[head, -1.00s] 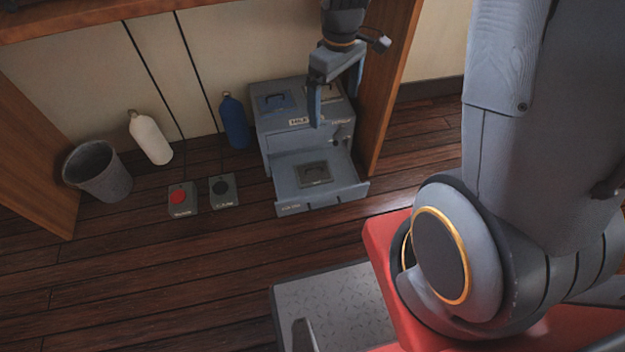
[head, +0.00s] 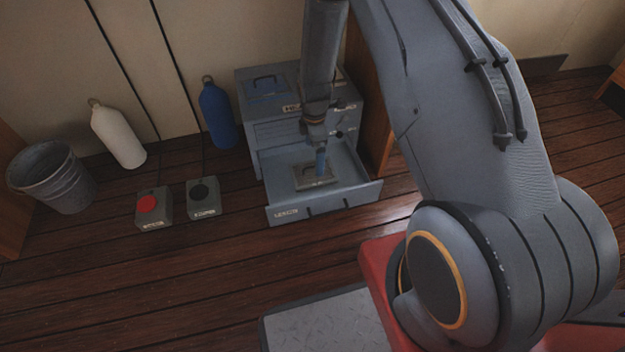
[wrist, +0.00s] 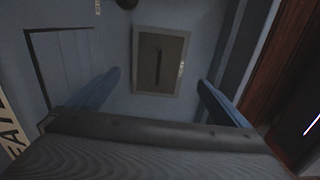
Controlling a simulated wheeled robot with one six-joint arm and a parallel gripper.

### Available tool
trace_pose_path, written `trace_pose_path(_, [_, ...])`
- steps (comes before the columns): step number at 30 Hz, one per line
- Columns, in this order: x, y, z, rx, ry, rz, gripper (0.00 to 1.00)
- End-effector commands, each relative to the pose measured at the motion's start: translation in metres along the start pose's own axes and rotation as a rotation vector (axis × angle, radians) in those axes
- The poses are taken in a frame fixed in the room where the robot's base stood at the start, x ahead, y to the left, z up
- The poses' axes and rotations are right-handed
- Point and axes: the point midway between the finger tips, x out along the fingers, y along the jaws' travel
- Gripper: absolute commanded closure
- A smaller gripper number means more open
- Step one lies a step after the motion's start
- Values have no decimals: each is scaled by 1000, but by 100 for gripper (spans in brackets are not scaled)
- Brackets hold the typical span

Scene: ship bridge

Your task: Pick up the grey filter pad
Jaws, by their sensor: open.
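The grey filter pad (head: 311,178) lies flat in the pulled-out drawer (head: 350,193) of the blue-grey cabinet. It has a lighter frame and a dark bar-shaped handle. In the wrist view the pad (wrist: 150,81) shows whole, ahead of and between my blue fingers. My gripper (head: 321,163) is over the drawer in the head view, pointing down at the pad and hiding part of it. In the wrist view my gripper (wrist: 160,88) is open, its fingers wide apart with nothing held between them.
A blue pad (head: 267,86) with a handle lies on the cabinet top (head: 285,73). A blue bottle (head: 217,116), white bottle (head: 118,135), grey bucket (head: 52,178), red-button box (head: 153,207) and black-button box (head: 204,198) stand left. A wooden panel (head: 372,125) stands close to the cabinet's right.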

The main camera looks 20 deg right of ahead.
Motion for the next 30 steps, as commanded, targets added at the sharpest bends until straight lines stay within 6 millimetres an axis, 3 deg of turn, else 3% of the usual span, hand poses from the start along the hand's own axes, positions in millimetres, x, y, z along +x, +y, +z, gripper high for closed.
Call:
trace_pose_path(9, [36, 3, 0, -29, 0, -1, 0])
trace_pose_path(17, [54, 4, 1, -27, 0, 0, 0])
trace_pose_path(24, [86, 4, 1, -27, 0, -2, 0])
trace_pose_path(30, [92, 4, 1, -27, 0, 0, 0])
